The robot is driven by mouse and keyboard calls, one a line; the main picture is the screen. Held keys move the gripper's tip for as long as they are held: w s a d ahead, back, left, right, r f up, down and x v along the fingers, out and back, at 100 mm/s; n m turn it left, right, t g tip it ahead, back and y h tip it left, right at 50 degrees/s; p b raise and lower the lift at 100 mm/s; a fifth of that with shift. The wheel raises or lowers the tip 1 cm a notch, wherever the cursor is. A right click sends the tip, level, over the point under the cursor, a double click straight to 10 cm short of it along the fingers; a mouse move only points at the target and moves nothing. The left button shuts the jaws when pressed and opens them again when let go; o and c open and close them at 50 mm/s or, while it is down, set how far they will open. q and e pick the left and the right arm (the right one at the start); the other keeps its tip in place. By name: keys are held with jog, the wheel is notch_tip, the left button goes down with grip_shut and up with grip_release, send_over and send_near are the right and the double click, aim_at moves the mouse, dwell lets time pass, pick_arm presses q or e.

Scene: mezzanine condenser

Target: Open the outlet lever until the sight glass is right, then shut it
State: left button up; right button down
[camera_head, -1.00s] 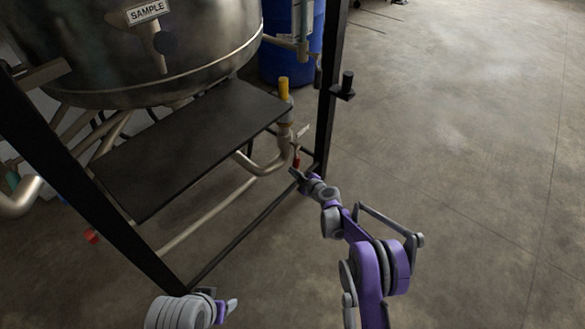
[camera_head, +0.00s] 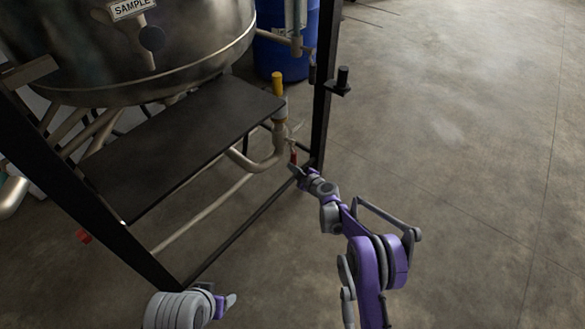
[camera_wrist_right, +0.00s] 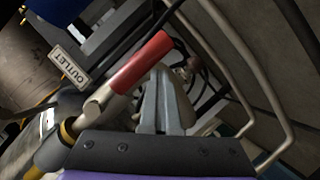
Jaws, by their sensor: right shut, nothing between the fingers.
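The outlet lever has a red handle (camera_head: 294,157) and sits low on the pipe at the frame's near right corner. In the right wrist view the red handle (camera_wrist_right: 142,62) slants up to the right beside an OUTLET label (camera_wrist_right: 69,66). My right gripper (camera_head: 296,171) is at the handle's lower end in the head view. In the wrist view its fingers (camera_wrist_right: 161,88) are closed together beside the handle, not around it; contact is unclear. An upright yellow cylinder (camera_head: 277,83) stands above the pipe; I cannot tell if it is the sight glass. My left gripper (camera_head: 230,304) is at the bottom edge.
A steel vessel (camera_head: 190,60) with a SAMPLE sign (camera_head: 131,8) hangs over a dark shelf (camera_head: 180,145). A black post (camera_head: 324,90) rises just right of the lever. A blue drum (camera_head: 270,50) stands behind. The floor at right is clear.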

jog(key=p+v, duration=0.2)
jog(key=v, duration=0.8)
jog(key=shift+s+d, duration=0.2)
jog(key=shift+s, duration=0.1)
jog(key=shift+r, duration=0.1)
dwell(6.6)
